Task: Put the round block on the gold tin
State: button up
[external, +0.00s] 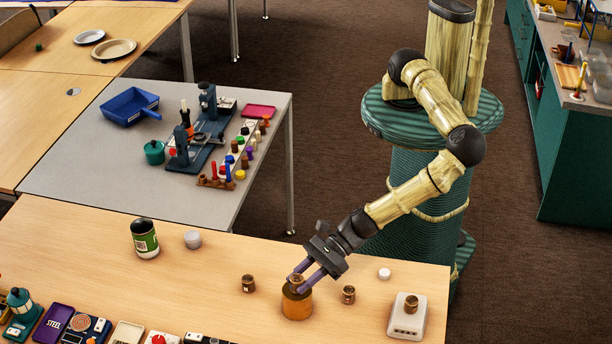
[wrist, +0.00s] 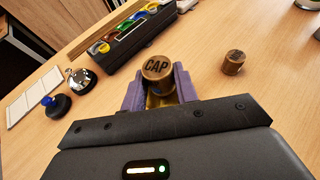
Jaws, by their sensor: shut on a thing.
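A small brown round block (wrist: 157,68) with "CAP" on its top is between the purple fingers of my gripper (wrist: 158,88) in the wrist view. My gripper (external: 302,279) is shut on it, and the block (external: 296,282) stands upright directly over the gold tin. The gold tin (external: 297,307) is an orange-gold cylinder standing on the wooden table in the external view. I cannot tell whether the block touches the tin's top. In the wrist view the tin is mostly hidden behind the block and fingers.
Similar small brown blocks stand left (external: 248,285) and right (external: 348,295) of the tin; another (external: 411,304) sits on a white box (external: 398,322). Several items line the table's front edge.

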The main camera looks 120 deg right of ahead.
jog(key=shift+f, duration=0.2)
jog(key=o, duration=0.9)
jog(key=shift+o, duration=0.2)
jog(key=shift+r, duration=0.1)
jog(key=shift+r, duration=0.15)
jog(key=shift+s, duration=0.3)
jog(key=a+b+v, duration=0.1)
jog(key=v, duration=1)
jog(key=shift+s+d+b, duration=0.2)
jog(key=shift+d+b, duration=0.2)
jog(key=shift+d, duration=0.1)
